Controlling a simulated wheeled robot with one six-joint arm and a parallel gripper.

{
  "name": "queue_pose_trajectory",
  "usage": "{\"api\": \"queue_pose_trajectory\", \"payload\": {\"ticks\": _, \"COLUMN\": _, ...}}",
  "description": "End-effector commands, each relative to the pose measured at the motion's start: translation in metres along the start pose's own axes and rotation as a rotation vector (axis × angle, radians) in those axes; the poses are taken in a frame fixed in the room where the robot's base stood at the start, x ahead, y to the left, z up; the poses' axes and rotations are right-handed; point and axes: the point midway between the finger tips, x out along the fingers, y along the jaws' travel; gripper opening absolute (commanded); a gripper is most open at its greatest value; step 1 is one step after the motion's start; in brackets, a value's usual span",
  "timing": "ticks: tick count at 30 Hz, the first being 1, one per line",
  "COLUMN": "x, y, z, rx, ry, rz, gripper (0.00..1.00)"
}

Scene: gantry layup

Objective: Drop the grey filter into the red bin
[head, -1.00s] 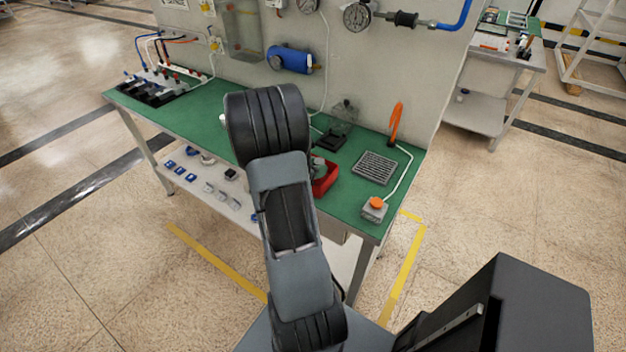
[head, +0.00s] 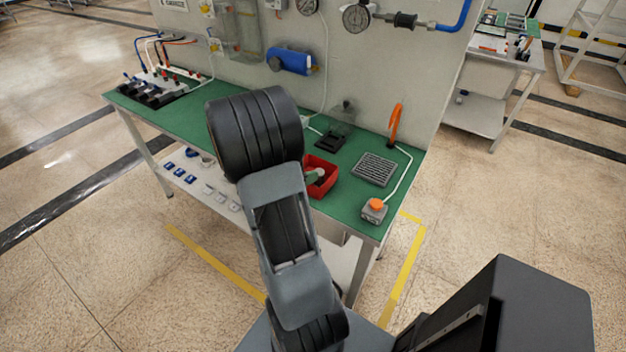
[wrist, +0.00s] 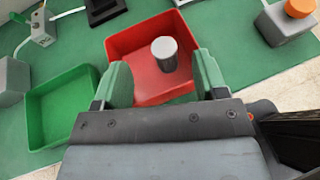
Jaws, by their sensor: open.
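The grey filter (wrist: 164,55) is a small cylinder with a pale round top, seen inside the red bin (wrist: 150,31) in the wrist view. It stands about upright, apart from both fingers. My gripper (wrist: 164,77) is open, its two green fingers spread over the bin's near side with a gap between them. In the head view the red bin (head: 328,184) sits on the green bench, partly behind my arm. A greyish-green shape shows in it, too small to tell apart.
A green bin (wrist: 64,93) stands left of the red bin in the wrist view. An upright panel (head: 372,75) closes the back.

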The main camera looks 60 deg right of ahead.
Motion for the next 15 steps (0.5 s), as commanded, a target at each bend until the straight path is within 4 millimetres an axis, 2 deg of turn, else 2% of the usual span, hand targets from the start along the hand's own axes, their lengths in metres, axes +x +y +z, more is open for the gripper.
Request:
{"api": "queue_pose_trajectory", "payload": {"ticks": 1, "x": -0.012, "y": 0.001, "z": 0.000, "rx": 0.001, "ry": -0.001, "rz": 0.006, "gripper": 0.66}}
{"api": "queue_pose_trajectory", "payload": {"ticks": 6, "x": -0.045, "y": 0.001, "z": 0.000, "rx": 0.001, "ry": -0.001, "rz": 0.005, "gripper": 0.66}}
{"api": "queue_pose_trajectory", "payload": {"ticks": 15, "x": -0.081, "y": 0.000, "z": 0.000, "rx": 0.000, "ry": -0.001, "rz": 0.002, "gripper": 0.66}}
